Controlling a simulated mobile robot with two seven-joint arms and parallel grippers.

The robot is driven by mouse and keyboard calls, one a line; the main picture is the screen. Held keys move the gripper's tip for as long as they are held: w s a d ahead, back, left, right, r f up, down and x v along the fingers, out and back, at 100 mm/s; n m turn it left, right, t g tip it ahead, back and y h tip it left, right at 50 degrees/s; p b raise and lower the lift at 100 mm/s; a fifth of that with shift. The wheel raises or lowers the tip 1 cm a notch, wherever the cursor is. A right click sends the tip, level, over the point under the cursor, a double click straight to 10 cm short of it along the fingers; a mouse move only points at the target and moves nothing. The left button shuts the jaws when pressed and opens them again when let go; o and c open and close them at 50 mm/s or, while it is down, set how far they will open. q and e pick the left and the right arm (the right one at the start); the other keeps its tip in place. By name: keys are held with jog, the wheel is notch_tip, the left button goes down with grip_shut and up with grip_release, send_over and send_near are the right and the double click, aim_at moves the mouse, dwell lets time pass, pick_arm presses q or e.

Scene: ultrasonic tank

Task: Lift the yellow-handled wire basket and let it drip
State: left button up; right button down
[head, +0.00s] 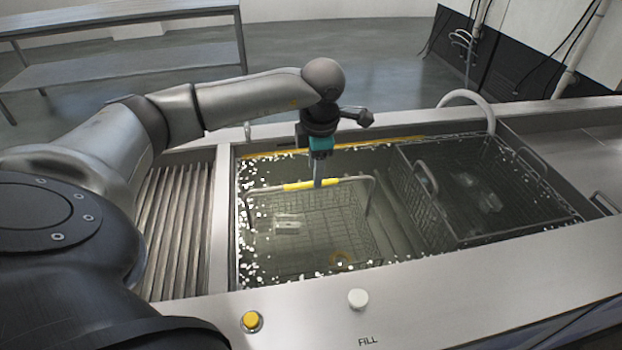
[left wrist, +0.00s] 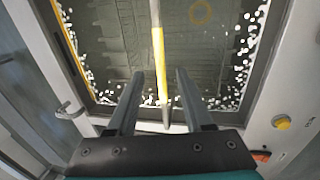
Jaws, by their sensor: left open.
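The wire basket (head: 300,240) with the yellow handle grip (head: 310,184) sits in the left part of the water-filled tank, its handle standing above the water. My left gripper (head: 319,182) points down over the handle, near the right part of the yellow grip. In the left wrist view the gripper (left wrist: 158,102) is open, and the handle's yellow part (left wrist: 159,65) and bare bar run between the two fingers. Whether the fingers touch the bar cannot be told. A small pale object lies in the basket. My right gripper is not in view.
A second wire basket (head: 480,195) with grey handles sits in the right part of the tank. A curved hose (head: 468,97) stands behind the rim. A ribbed drain board (head: 180,230) lies left of the tank. A yellow button (head: 251,320) and a white knob (head: 357,298) are on the front ledge.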

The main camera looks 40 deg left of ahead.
pick_arm(q)
jog(key=shift+w+a+f+b, duration=0.1)
jog(key=shift+a+f, duration=0.05)
jog(key=shift+f, duration=0.8)
jog(key=shift+w+a+f+b, duration=0.1)
jog(key=shift+a+f+b, duration=0.05)
jog(key=shift+f, duration=0.85)
jog(key=shift+w+a+f+b, duration=0.1)
jog(key=shift+a+f, duration=0.05)
jog(key=shift+f, duration=0.8)
grip_shut()
jog(key=shift+w+r, duration=0.1)
jog(key=shift+r, duration=0.05)
